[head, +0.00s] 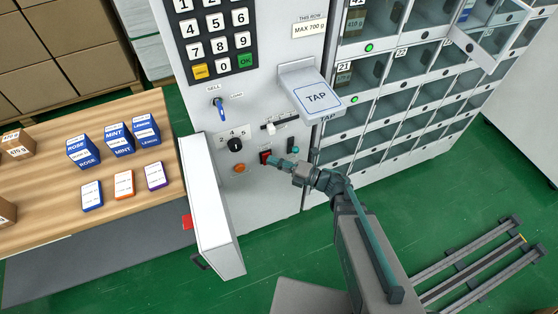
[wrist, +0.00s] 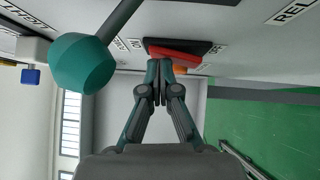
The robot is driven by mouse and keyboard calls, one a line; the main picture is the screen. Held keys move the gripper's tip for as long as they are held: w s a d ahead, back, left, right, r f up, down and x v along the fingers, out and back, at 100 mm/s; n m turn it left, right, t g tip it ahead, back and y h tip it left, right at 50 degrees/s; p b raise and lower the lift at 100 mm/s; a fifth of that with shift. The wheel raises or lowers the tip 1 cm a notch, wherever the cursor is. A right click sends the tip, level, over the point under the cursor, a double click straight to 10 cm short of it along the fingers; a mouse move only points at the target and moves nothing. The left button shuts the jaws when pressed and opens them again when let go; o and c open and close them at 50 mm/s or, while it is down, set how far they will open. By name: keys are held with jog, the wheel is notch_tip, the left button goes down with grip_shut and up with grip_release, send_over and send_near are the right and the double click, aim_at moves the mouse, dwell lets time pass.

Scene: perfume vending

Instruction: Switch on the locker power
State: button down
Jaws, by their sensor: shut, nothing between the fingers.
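A red rocker switch in a black frame (head: 265,156) sits low on the grey locker panel. It also shows at the top of the wrist view (wrist: 178,54), with its red face toward my fingers. My gripper (head: 274,161) is shut and empty, its fingertips right at the switch. In the wrist view the closed fingertips (wrist: 159,66) overlap the switch's lower edge; I cannot tell whether they press on it. The fingers hide part of the switch and its labels.
A teal-knobbed lever (wrist: 82,62) stands close beside my fingers. An orange button (head: 239,169), a black dial (head: 236,144) and a white slider (head: 271,128) are near. An open white door (head: 214,210) juts out at left. Perfume boxes stand on the wooden counter (head: 60,216).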

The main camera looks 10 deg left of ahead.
jog(key=shift+s, duration=0.1)
jog(key=s+d+r, duration=0.2)
jog(key=s+d, duration=0.2)
jog(key=d, duration=0.8)
jog(key=shift+s, duration=0.15)
jog(key=shift+d, duration=0.1)
